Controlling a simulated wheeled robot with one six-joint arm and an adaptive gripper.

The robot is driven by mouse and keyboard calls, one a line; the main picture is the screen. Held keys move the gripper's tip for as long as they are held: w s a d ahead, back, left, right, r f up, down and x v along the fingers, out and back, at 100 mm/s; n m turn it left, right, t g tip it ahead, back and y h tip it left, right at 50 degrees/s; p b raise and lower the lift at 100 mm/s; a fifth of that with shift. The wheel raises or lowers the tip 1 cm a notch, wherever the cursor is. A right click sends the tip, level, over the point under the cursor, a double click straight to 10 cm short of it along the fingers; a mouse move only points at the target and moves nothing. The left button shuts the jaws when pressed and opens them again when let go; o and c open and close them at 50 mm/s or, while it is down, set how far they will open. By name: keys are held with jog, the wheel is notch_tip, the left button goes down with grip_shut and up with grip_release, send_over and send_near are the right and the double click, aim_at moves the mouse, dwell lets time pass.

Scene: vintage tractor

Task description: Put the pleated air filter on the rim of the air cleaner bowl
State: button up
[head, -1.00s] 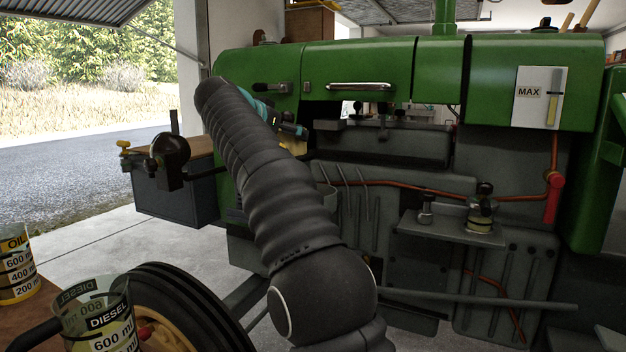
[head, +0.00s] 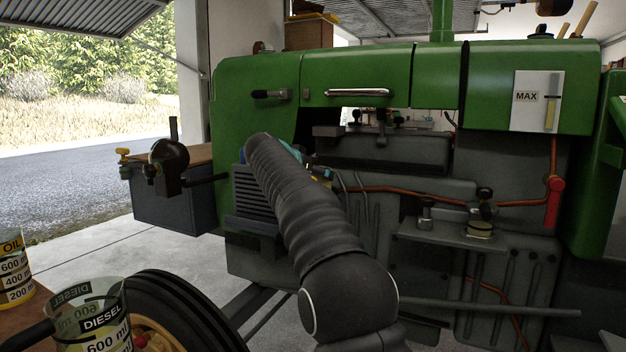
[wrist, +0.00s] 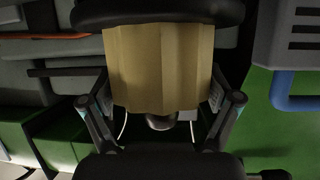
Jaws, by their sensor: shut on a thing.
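The pleated air filter (wrist: 160,65) is a tan, folded cylinder filling the upper middle of the wrist view. A dark rounded band lies across its top edge; I cannot tell whether it is the filter's end cap or another part. My gripper (wrist: 162,106) is shut on the filter, one finger at each side. I cannot make out the air cleaner bowl in either current view.
The green tractor hood (head: 365,75) spans the upper head view, above the grey engine side (head: 500,260). A red fuel line (head: 400,191) runs across it. A black tyre (head: 190,310) and a diesel measuring jug (head: 92,318) are at lower left. Open floor (head: 175,250) lies left of the tractor.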

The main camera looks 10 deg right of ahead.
jog(key=shift+f, duration=0.15)
jog(key=shift+f, duration=0.15)
jog(key=o, duration=1.3)
jog(key=b+v, duration=0.1)
jog(key=v, duration=1.1)
